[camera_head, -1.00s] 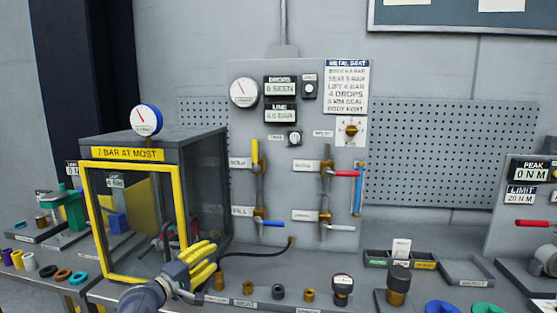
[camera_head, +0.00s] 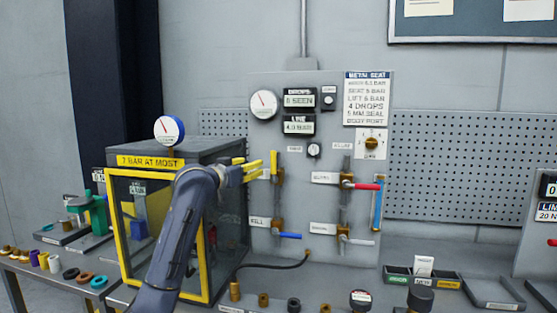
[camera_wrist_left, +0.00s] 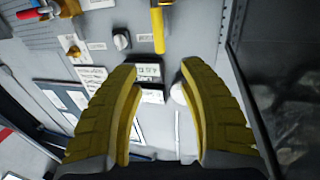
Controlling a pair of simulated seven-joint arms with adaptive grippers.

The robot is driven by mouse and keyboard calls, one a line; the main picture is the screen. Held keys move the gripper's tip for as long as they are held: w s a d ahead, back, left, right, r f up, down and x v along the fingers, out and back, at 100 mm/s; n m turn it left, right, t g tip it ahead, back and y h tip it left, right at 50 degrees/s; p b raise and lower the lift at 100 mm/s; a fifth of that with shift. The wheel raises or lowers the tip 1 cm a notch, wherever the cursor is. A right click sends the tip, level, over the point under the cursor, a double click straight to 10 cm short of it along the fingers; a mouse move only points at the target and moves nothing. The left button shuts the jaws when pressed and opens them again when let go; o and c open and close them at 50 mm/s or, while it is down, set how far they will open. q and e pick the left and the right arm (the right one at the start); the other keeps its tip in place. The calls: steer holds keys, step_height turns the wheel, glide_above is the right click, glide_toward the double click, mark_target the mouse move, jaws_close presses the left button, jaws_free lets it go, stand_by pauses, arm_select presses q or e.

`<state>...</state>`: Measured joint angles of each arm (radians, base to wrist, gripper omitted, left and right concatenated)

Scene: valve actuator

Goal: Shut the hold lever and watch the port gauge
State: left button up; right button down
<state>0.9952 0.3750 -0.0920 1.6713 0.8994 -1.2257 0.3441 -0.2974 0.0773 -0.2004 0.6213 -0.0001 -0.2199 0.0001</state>
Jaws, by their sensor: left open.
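A yellow lever (camera_head: 274,163) stands upright on a brass valve at the upper left of the panel; its label is partly covered and too small to read surely. It also shows in the left wrist view (camera_wrist_left: 158,30), beyond the fingertips. My left gripper (camera_head: 257,169) is open and empty, just left of the lever in the head view; contact cannot be told. Its yellow fingers (camera_wrist_left: 160,76) are spread in the wrist view. A white dial gauge (camera_head: 263,104) is on the panel and a blue-rimmed gauge (camera_head: 168,130) tops the cabinet; I cannot tell which is the port gauge.
The yellow-framed glass cabinet (camera_head: 183,157) stands close by my left arm. Other panel levers are blue (camera_head: 290,236), red (camera_head: 366,186) and white (camera_head: 361,241). Small fittings line the bench front. A black hose (camera_head: 290,265) runs along the panel's foot.

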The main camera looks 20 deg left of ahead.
mark_target(272, 159)
arm_select(q)
steer(key=x, duration=1.5)
steer(key=shift+w+d+f, duration=0.1)
steer(key=shift+w+d, duration=0.05)
steer(key=shift+d, duration=0.05)
steer(key=shift+o, duration=0.2)
jaws_close()
